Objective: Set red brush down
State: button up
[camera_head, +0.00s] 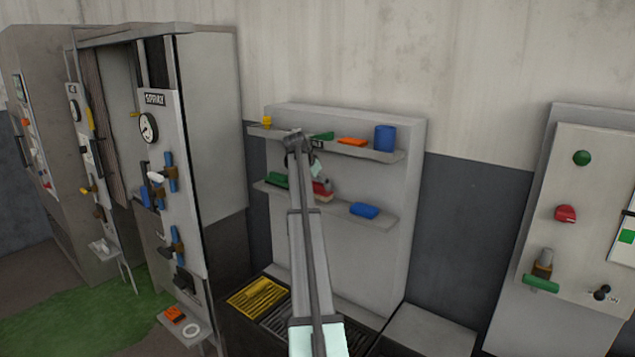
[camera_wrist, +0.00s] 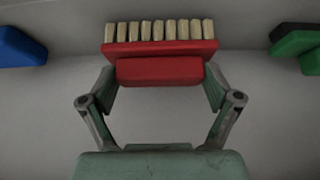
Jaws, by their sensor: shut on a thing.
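The red brush (camera_wrist: 160,70) has a red block handle and a row of pale bristles. My gripper (camera_wrist: 160,86) is shut on its handle, with one finger at each side. In the head view the red brush (camera_head: 323,192) shows at the lower shelf (camera_head: 345,208), between a green item and a blue item. My arm partly hides it there, and my gripper (camera_head: 318,174) is just above it. I cannot tell whether the brush touches the shelf.
A green brush-like item (camera_head: 278,179) lies left of the brush and a blue block (camera_head: 364,210) lies right. The upper shelf (camera_head: 375,154) above holds a blue cup (camera_head: 385,138), an orange item (camera_head: 352,141) and a green item (camera_head: 322,136). A yellow grate (camera_head: 257,297) is below.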

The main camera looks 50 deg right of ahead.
jog(key=shift+f, duration=0.4)
jog(key=o, duration=1.1)
jog(key=shift+c, duration=0.2)
jog(key=shift+r, duration=0.1)
